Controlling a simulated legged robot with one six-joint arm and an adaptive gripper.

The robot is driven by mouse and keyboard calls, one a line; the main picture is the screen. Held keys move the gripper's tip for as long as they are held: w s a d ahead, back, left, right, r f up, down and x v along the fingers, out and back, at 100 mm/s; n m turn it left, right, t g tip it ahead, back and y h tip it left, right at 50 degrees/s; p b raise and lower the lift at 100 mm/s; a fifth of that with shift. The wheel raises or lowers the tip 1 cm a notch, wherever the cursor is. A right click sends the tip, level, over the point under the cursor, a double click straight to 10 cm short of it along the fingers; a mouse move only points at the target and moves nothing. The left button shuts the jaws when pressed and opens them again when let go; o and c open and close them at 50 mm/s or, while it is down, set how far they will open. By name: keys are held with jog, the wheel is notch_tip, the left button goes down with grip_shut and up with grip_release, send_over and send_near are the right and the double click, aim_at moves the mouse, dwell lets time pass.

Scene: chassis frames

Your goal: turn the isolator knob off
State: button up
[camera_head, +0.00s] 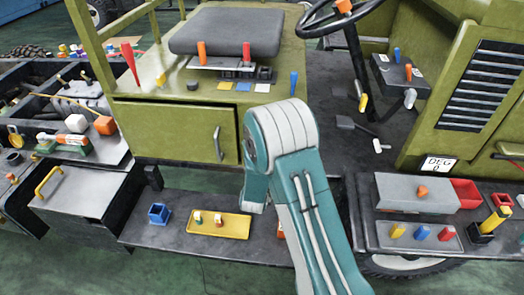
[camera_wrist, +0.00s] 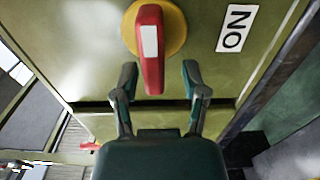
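The red isolator knob (camera_wrist: 151,50) sits on a round yellow disc (camera_wrist: 176,28) at the top of the wrist view. Its handle bears a white patch and points down the picture, towards my gripper. A white label (camera_wrist: 237,28) reading ON, turned sideways, is on the olive panel to the right of the disc. My gripper (camera_wrist: 159,76) is open, with one finger on each side of the knob's lower end. Gaps show between the fingers and the knob. In the head view I cannot make out the knob or the gripper fingers; my arm blocks part of the vehicle.
The olive vehicle body (camera_head: 170,125) carries a grey seat (camera_head: 225,30) and several coloured levers. A yellow tray (camera_head: 219,224) and a blue box (camera_head: 159,214) lie on the dark step below. A grey box (camera_head: 400,190) stands on the right step. A panel edge crosses below the knob.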

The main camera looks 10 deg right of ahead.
jog(key=shift+s, duration=0.15)
jog(key=v, duration=1.1)
jog(key=shift+s, duration=0.25)
jog(key=shift+a, duration=0.15)
